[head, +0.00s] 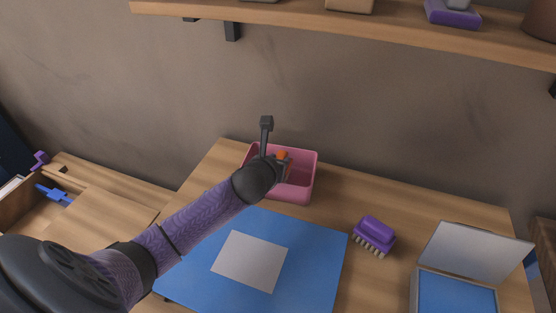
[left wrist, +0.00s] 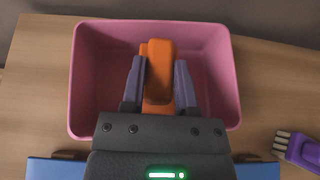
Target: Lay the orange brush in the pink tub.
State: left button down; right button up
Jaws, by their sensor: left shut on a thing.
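The pink tub (head: 298,196) stands at the back of the wooden table, against the wall. My left gripper (head: 282,167) is over the tub, shut on the orange brush (head: 284,154). In the left wrist view, the brush (left wrist: 160,62) sits between the two fingers, inside the outline of the tub (left wrist: 212,70). I cannot tell whether the brush touches the tub floor. Its lower part is hidden by the gripper. My right gripper is not in view.
A blue mat (head: 312,262) with a pale square (head: 249,261) lies in front of the tub. A purple brush (head: 375,233) lies to the right, near an open box (head: 470,250). A wooden shelf (head: 300,24) hangs above.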

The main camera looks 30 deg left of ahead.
pick_arm(q)
jog(key=shift+f+b, duration=0.35)
jog(key=shift+f, duration=0.3)
jog(key=shift+c, duration=1.4)
grip_release()
jog(key=p+v, duration=0.4)
jog(key=v, duration=0.6)
